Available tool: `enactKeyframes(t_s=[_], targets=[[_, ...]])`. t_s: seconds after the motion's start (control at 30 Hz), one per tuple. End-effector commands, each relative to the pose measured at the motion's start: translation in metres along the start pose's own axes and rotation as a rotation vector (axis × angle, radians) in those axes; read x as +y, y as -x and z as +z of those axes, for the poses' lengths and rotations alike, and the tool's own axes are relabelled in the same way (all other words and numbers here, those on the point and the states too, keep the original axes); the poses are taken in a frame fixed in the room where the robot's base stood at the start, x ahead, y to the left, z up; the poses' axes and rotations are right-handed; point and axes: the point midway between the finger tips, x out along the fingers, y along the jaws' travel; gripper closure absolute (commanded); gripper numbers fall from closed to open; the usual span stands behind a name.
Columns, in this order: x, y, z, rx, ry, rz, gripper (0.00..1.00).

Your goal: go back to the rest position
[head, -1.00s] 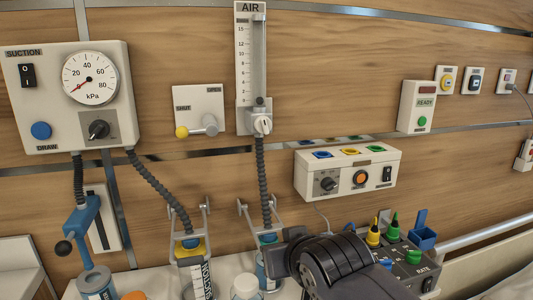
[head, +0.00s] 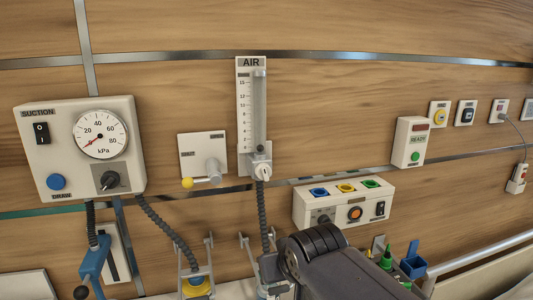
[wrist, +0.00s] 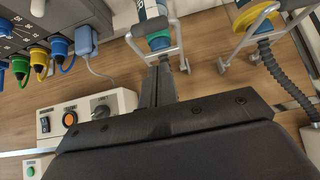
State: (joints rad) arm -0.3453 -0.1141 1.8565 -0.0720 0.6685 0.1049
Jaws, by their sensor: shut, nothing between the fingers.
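My gripper (wrist: 158,88) shows in the wrist view as dark fingers set close together, shut and empty. They point towards a canister with a teal top (wrist: 158,38) held in a metal bracket; I cannot tell the gap between them. In the head view my dark arm rises at the bottom centre and hides part of the bench behind it. The gripper end (head: 272,272) is at its left side, near the lower end of the hose from the AIR flowmeter (head: 251,105). The fingertips are hard to make out there.
A white control box (head: 343,205) is right behind my arm. The suction unit (head: 80,148) and valve plate (head: 203,150) are on the wall at left. Coloured plugs (wrist: 40,57) and hoses are close by. A blue holder (head: 413,266) stands at right. The upper wall is clear.

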Motion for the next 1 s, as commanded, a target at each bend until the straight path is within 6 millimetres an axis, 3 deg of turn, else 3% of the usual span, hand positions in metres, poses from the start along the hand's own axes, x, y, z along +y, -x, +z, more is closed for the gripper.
enactKeyframes(t_s=[1.0], targets=[[0.000, 0.021, -0.054, -0.257, 0.001, 0.000, 1.00]])
